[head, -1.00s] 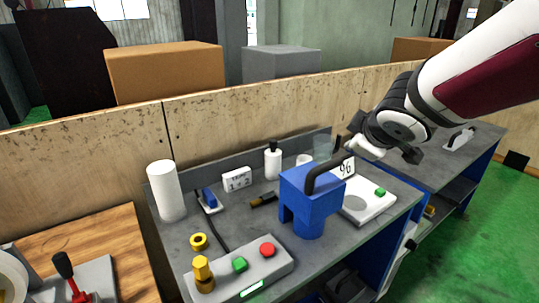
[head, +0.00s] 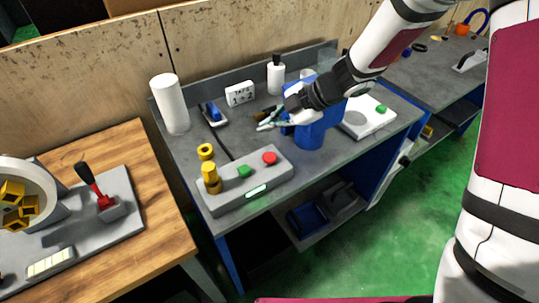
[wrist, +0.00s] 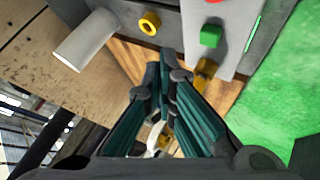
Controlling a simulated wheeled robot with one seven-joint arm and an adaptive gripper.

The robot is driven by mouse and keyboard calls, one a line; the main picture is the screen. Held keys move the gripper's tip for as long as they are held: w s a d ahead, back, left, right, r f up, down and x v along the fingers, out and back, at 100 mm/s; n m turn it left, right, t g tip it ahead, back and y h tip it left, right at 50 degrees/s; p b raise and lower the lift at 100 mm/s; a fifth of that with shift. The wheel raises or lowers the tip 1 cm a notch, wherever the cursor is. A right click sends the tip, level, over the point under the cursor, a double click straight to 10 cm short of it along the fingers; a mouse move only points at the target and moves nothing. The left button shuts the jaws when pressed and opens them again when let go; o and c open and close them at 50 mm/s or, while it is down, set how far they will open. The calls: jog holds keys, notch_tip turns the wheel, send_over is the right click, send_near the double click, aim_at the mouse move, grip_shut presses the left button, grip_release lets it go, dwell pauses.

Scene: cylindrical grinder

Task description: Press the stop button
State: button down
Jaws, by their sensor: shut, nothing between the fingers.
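The red button (head: 269,158) sits on top of a grey control box (head: 228,182) at the front of the workbench. In the wrist view the red button (wrist: 215,1) is cut off by the top edge. A green button (head: 245,171) sits to its left; it also shows in the wrist view (wrist: 210,36). A yellow knob (head: 211,178) stands at the box's left end. My gripper (head: 262,125) is shut and empty, above the bench and behind the red button in the head view, apart from it. In the wrist view its fingers (wrist: 165,65) are together.
A blue block-shaped machine (head: 312,133) stands right of the box, partly behind my arm. A wooden table (head: 150,225) with a red lever (head: 101,198) is at left.

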jog(key=shift+f, duration=0.1)
jog(key=b, duration=0.5)
send_over(269, 158)
notch_tip(269, 158, down, 5)
jog(key=shift+f, duration=0.1)
jog(key=shift+s+f+b, duration=0.1)
jog(key=shift+f+b, duration=0.95)
jog(key=shift+f, duration=0.7)
jog(key=shift+f, duration=0.1)
jog(key=shift+f, duration=0.3)
jog(key=shift+f+b, duration=0.4)
jog(key=shift+f, duration=0.15)
dwell(0.5)
jog(key=shift+r, duration=0.2)
jog(key=shift+d+r+p, duration=0.1)
jog(key=shift+r+p, duration=0.7)
jog(key=shift+p, duration=0.35)
